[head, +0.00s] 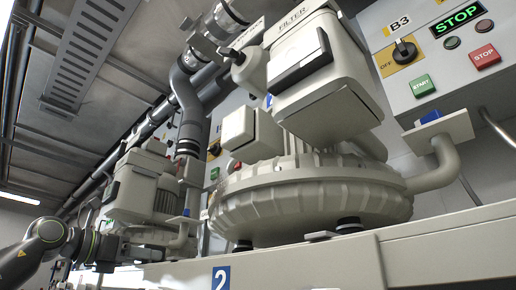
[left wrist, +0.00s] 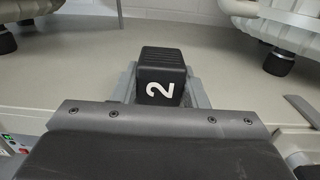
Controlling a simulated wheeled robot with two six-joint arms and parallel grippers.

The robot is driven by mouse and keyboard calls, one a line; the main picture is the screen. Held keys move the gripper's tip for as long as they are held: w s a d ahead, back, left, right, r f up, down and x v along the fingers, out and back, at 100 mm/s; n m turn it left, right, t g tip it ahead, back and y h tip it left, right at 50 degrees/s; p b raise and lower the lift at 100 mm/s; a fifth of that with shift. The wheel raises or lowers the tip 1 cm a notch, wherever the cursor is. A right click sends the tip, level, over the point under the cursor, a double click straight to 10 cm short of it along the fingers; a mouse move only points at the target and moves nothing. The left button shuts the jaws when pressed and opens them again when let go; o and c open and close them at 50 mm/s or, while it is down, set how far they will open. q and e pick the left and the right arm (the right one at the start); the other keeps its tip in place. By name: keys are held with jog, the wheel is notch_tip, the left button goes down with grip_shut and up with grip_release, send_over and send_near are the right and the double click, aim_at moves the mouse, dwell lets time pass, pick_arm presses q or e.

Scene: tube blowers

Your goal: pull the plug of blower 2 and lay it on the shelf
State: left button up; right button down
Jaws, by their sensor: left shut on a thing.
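My left gripper (head: 106,252) reaches in from the lower left in the head view, low beside the farther blower (head: 145,195). In the left wrist view it is shut on a black ribbed plug (left wrist: 162,75) marked with a white 2, with a grey finger on each side. The plug is over or on the grey shelf (left wrist: 60,75); I cannot tell whether it touches. A blue sign with a 2 (head: 220,278) is on the front of the shelf (head: 300,266) in the head view. My right gripper is not in view.
A large blower (head: 310,195) stands close on the shelf, with a filter box above. Behind it is a B3 panel (head: 445,50) with start and stop buttons. In the wrist view, dark blower feet (left wrist: 279,63) stand at both sides; bare shelf lies between them.

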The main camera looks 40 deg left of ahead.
pick_arm(q)
jog(key=o, duration=1.3)
jog(key=shift+s+b, duration=0.35)
jog(key=shift+s, duration=0.15)
jog(key=shift+s+a+b, duration=0.3)
jog(key=shift+s+a, duration=0.05)
jog(key=shift+s, duration=3.7)
jog(key=shift+s+a+b, duration=0.35)
jog(key=shift+s, duration=3.75)
jog(key=shift+s+a+b, duration=0.3)
jog(key=shift+s+a, duration=0.05)
jog(key=shift+s, duration=3.7)
